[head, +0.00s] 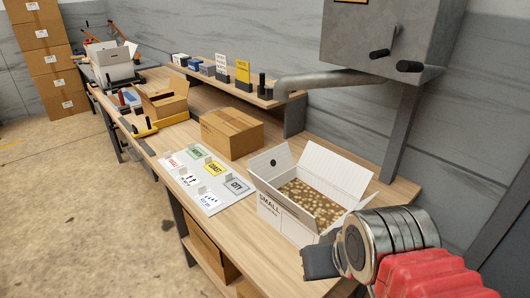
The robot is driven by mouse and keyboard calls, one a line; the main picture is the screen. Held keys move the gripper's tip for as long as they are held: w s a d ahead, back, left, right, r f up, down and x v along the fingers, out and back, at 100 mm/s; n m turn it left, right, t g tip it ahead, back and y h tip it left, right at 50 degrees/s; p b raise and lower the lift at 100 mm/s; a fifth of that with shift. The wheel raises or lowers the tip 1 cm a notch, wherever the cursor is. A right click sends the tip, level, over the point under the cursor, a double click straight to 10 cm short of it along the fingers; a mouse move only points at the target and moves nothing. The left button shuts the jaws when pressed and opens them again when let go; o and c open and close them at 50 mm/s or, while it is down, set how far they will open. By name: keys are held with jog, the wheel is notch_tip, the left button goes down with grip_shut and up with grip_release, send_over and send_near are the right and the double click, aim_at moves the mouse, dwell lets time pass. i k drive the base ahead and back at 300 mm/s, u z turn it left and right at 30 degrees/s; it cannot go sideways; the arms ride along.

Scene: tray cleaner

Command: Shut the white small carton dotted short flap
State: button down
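The white small carton (283,218) stands on the workbench at the centre right of the head view, its top open. It is filled with light brown pieces (313,203). Its short flap with a black dot (271,163) stands raised at the far left end. A long white flap (338,172) stands up along the back right side. The carton's near end is partly hidden by my arm. My gripper (322,262) is at the lower right, in front of the carton's near end and well away from the dotted flap. Its finger opening is not clear.
A sheet of label cards (207,182) lies left of the carton. A closed brown carton (231,132) stands behind it. A grey machine (375,35) with a metal pipe and dark knobs overhangs the back right. A shelf (240,90) holds small boxes.

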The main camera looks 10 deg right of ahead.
aim_at(268, 165)
jog(key=z, duration=0.5)
jog(key=k, duration=0.75)
jog(key=u, duration=1.5)
jog(key=i, duration=1)
